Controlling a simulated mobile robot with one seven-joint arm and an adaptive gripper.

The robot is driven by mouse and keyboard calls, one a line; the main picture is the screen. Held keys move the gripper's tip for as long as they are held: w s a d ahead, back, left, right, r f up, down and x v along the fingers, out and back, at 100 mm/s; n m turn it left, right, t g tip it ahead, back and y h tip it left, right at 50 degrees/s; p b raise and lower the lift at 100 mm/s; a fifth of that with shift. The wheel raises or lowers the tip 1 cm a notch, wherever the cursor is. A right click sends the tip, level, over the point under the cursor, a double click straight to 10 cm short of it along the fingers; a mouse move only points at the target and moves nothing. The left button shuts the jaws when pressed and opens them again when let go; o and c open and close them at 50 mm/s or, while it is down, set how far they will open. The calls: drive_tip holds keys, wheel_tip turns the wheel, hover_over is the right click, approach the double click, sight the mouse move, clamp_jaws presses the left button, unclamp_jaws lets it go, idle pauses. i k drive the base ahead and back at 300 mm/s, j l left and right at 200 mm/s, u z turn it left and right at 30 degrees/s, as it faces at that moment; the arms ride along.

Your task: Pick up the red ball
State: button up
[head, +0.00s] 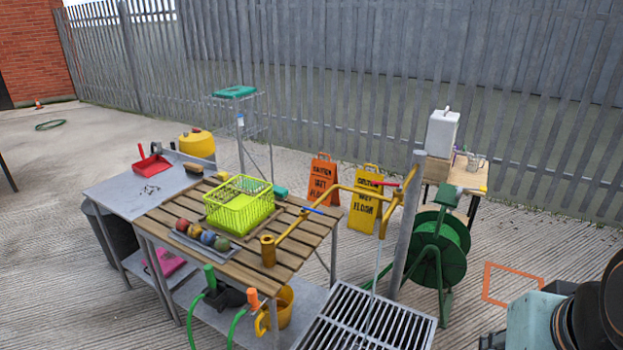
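A red ball (182,225) sits at the left end of a short row of balls on a grey tray (174,236). The tray lies on a slatted wooden table (160,217), near its front left edge. An olive ball (194,231), a blue ball (208,238) and a brownish ball (222,244) follow to its right, close together. The red ball's top and front show clearly. Dark and pale teal parts at the lower right seem to be my own arm, well right of the table. I cannot make out my gripper's fingers.
A lime green basket (240,223) stands just behind the balls. A brass-coloured pipe (290,228) rises from the table's right side. A grey worktop (125,190) adjoins on the left. A green hose reel (440,250) and a metal grate (335,310) stand to the right.

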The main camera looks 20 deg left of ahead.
sight(182, 225)
drive_tip(key=j+z, duration=0.2)
drive_tip(key=j, duration=0.95)
drive_tip(key=k+j+z, duration=0.2)
drive_tip(key=j, duration=0.95)
drive_tip(key=j+z, duration=0.25)
drive_tip(key=j, duration=1.35)
drive_tip(key=i+j, duration=0.1)
drive_tip(key=j, duration=0.25)
drive_tip(key=i+j+z, duration=0.1)
drive_tip(key=j, duration=0.3)
drive_tip(key=i+j+z, duration=0.1)
drive_tip(key=j+z, duration=0.15)
drive_tip(key=j, duration=0.2)
drive_tip(key=j+z, duration=0.3)
drive_tip(key=j, duration=0.15)
drive_tip(key=i+l+u, duration=0.1)
drive_tip(key=u, duration=0.15)
drive_tip(key=i+l+u, duration=0.1)
drive_tip(key=u, duration=0.15)
